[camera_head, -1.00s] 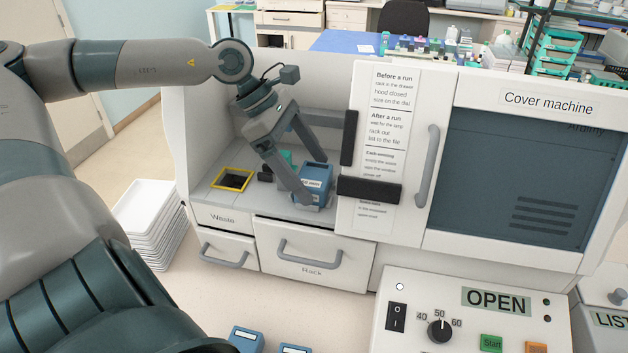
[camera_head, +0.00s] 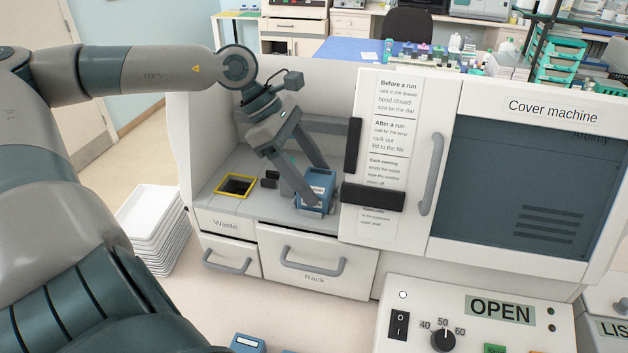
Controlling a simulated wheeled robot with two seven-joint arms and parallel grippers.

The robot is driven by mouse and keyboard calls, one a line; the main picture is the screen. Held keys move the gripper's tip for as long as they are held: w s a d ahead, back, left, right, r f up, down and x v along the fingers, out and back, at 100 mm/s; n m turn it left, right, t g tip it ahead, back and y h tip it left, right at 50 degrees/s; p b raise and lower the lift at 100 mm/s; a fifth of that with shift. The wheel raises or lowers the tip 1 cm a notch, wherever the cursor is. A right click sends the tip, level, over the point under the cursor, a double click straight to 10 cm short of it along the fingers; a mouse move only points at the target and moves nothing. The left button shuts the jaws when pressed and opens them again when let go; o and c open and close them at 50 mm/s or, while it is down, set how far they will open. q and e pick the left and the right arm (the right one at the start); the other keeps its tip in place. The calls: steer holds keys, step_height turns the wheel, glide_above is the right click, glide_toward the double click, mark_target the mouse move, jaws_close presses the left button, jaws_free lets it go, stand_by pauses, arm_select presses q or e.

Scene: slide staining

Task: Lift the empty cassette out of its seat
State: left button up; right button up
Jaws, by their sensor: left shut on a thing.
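A blue cassette (camera_head: 321,180) with a white label stands upright in the open bay of the cover machine, towards its right side. My left gripper (camera_head: 315,184) reaches down from the upper left and is shut on the cassette, with one finger in front and one behind. The cassette's lower edge is at a grey seat (camera_head: 314,211) on the bay floor. The view does not show clearly whether there is a gap under it. My right gripper is not in view.
A yellow-rimmed waste opening (camera_head: 237,186) and small black blocks (camera_head: 270,179) lie left of the cassette. Black pads (camera_head: 372,197) and the white instruction panel (camera_head: 395,120) stand close on the right. The waste drawer (camera_head: 228,255) and rack drawer (camera_head: 315,268) are below.

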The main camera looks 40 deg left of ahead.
mark_target(312, 179)
arm_select(q)
steer(key=shift+r+b, duration=0.35)
steer(key=shift+r, duration=0.2)
step_height(312, 179, up, 8)
steer(key=b, duration=0.2)
steer(key=shift+f+b, duration=0.2)
steer(key=shift+b, duration=0.1)
steer(key=shift+r, duration=0.65)
